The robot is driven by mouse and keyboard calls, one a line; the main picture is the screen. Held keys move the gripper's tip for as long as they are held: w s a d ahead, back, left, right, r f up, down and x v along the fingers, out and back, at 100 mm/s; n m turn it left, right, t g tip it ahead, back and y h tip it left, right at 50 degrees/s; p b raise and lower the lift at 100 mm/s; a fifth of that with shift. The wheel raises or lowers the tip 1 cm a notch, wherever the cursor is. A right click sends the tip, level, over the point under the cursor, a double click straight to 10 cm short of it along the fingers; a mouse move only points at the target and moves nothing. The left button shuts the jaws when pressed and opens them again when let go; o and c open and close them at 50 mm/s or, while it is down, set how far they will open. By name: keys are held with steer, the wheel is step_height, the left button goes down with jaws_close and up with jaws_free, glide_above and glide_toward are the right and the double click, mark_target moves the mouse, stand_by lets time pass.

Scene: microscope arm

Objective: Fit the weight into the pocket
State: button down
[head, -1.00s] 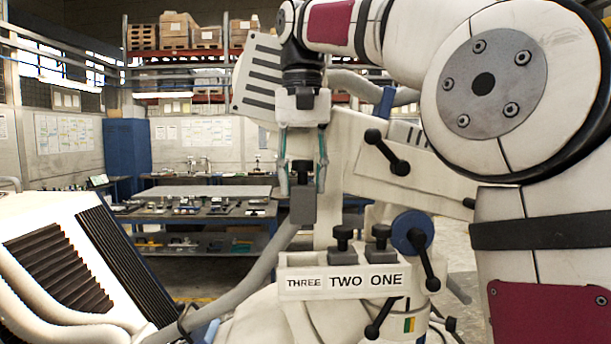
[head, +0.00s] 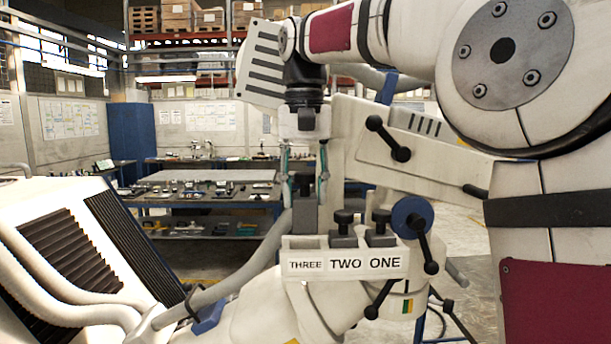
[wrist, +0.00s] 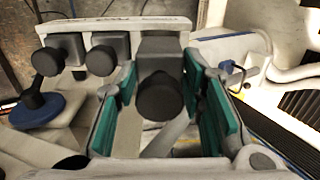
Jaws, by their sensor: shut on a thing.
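My gripper (head: 304,190) is shut on a grey block weight (head: 304,218) with a black knob, and holds it upright. The weight is over the THREE end of the white holder (head: 293,243), its lower edge about level with the holder's top edge. Whether it is inside the pocket cannot be told. In the wrist view the held weight (wrist: 160,46) sits between the green finger pads, its knob towards the camera, and hides the pocket. Two similar weights, the middle one (head: 344,238) and the end one (head: 380,238), stand at TWO and ONE.
A blue round knob (head: 411,217) with a black lever is right of the holder. White microscope arm parts (head: 420,160) rise behind it. A grey hose (head: 235,285) runs at lower left. A white vented housing (head: 60,240) stands at left. Benches are far behind.

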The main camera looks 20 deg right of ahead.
mark_target(305, 214)
steer(key=shift+f, duration=0.6)
steer(key=shift+f+p, duration=0.5)
steer(key=shift+f, duration=0.05)
stand_by(2.6)
steer(key=shift+s+r+p, duration=0.1)
steer(key=shift+r+p, duration=0.2)
stand_by(2.2)
steer(key=shift+f, duration=1.4)
stand_by(0.3)
